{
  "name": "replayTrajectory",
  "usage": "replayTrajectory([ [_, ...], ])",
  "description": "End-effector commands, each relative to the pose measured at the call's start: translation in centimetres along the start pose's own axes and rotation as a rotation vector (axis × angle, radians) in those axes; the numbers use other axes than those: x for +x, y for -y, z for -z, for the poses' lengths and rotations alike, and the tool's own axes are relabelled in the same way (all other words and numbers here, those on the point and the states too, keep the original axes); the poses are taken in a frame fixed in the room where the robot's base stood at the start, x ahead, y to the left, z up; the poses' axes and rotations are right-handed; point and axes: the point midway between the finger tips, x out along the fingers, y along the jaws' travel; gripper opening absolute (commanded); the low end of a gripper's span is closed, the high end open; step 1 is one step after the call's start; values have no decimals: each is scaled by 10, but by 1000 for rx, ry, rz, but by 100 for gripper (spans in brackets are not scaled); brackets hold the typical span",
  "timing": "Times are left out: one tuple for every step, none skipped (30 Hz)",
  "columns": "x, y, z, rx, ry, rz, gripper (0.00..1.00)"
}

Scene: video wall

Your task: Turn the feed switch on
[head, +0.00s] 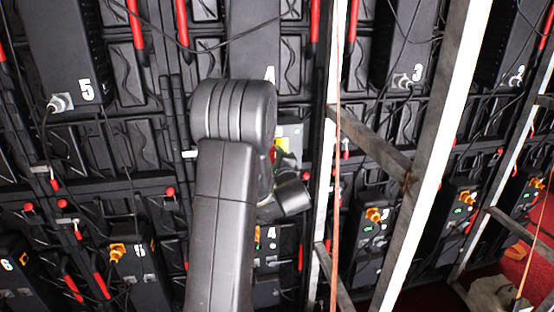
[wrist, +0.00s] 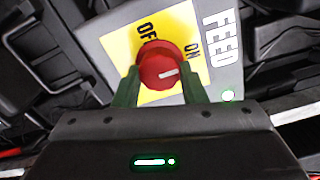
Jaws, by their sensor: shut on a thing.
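The feed switch is a red round knob (wrist: 157,66) with a white pointer mark, seen in the wrist view. It sits on a yellow plate (wrist: 118,45) labelled OFF and ON, on a grey panel (wrist: 236,74) marked FEED. The mark points right in the picture; OFF is above the knob and ON is to its upper right. My gripper (wrist: 160,80) has its green fingers on both sides of the knob, shut on it. In the head view the yellow plate (head: 282,145) shows partly behind my arm, which hides most of the switch.
In the head view, a pale upright post (head: 440,150) and grey crossbars (head: 370,142) stand right of my arm. Cables hang across the black panels with red handles.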

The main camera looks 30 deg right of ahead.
Motion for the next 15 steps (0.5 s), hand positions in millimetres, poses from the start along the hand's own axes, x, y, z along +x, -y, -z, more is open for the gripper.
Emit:
replayTrajectory([
  [0,-1,1,3,-2,-2,15],
  [0,-1,1,3,-2,-2,15],
  [0,-1,1,3,-2,-2,15],
  [0,-1,1,3,-2,-3,15],
  [0,-1,1,3,-2,-3,15],
  [0,-2,1,3,-2,-3,46],
  [0,-1,1,2,-2,-3,51],
  [0,-1,1,2,-2,-2,57],
  [0,-1,1,2,-2,-2,60],
  [0,-1,1,1,-2,-2,60],
  [0,-1,0,1,-2,-2,60],
  [0,-1,0,1,-1,-2,60],
  [0,-1,0,1,-1,-1,60],
  [0,-1,0,1,-1,-1,60],
  [0,-1,0,0,-1,-1,60],
])
